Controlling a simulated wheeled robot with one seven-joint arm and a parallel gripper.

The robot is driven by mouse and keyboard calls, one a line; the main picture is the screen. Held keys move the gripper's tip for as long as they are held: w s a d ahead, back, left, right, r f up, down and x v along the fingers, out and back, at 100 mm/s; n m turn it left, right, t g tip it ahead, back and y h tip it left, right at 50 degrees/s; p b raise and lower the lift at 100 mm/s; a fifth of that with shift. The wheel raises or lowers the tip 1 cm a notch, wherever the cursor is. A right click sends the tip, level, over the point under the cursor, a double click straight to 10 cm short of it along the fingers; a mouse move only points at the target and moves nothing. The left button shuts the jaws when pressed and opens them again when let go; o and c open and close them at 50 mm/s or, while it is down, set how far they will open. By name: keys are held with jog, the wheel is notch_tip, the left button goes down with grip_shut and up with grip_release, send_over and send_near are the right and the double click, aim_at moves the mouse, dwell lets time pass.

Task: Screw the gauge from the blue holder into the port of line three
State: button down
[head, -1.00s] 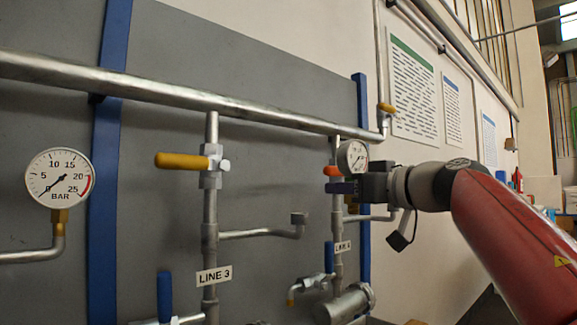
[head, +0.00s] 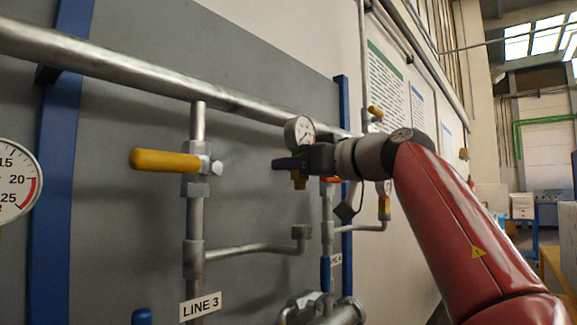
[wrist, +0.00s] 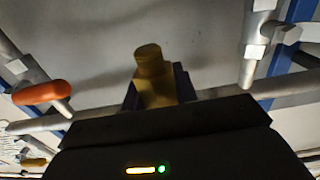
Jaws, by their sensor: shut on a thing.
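My gripper (head: 287,163) is shut on the gauge (head: 299,131), a white round dial with a brass stem. The dial stands above the jaws and the brass stem points down below them. In the wrist view the brass stem (wrist: 153,78) shows between the dark fingers. The port of line three (head: 301,231) is the upturned end of a side pipe from the line three riser, apart from and below the gauge in the head view. The depth between them is hard to tell. The LINE 3 label (head: 200,306) is on that riser. The blue holder is not seen.
A yellow valve handle (head: 165,160) sticks out left of the line three riser. Line four's pipework, partly hidden by my gripper, stands behind; its orange handle (wrist: 42,92) shows in the wrist view. Another gauge (head: 14,181) is cut off at the left edge. A large pipe (head: 130,75) crosses above.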

jog(key=shift+s+d, duration=0.1)
jog(key=shift+f+b, duration=1.65)
jog(key=shift+f, duration=0.9)
jog(key=shift+p, duration=0.95)
jog(key=shift+f, duration=0.25)
jog(key=shift+f+b, duration=0.55)
jog(key=shift+f, duration=0.2)
